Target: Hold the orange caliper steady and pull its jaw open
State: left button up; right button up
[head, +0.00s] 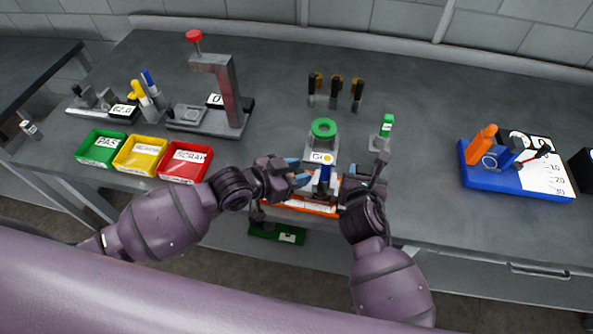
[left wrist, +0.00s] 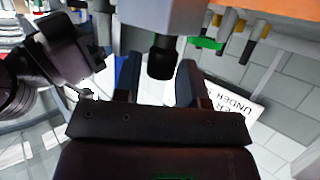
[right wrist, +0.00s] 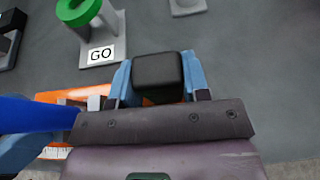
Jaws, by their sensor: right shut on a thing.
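The orange caliper (head: 305,206) lies flat near the table's front edge, partly hidden by both my grippers. In the right wrist view its orange body and scale (right wrist: 62,153) show at the left. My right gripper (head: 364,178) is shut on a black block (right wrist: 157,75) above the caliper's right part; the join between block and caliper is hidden. My left gripper (head: 300,175) is over the left part, fingers apart. In the left wrist view a black knob (left wrist: 160,62) under a grey block is between its fingers, without clear contact. A dark blue upright piece (head: 325,178) stands between the grippers.
A green ring gauge (head: 323,129) marked GO stands just behind the caliper. A small green-topped gauge (head: 386,127) is to its right. Green, yellow and red trays (head: 185,162) are at the left, a blue stand (head: 515,185) at the right.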

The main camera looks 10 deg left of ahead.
pick_arm(q)
jog(key=shift+c, duration=0.2)
grip_shut()
jog(key=shift+a+f, duration=0.1)
jog(key=shift+a, duration=1.6)
jog(key=shift+o, duration=0.2)
grip_release()
jog(key=v, duration=1.2)
jog(key=shift+w, duration=0.1)
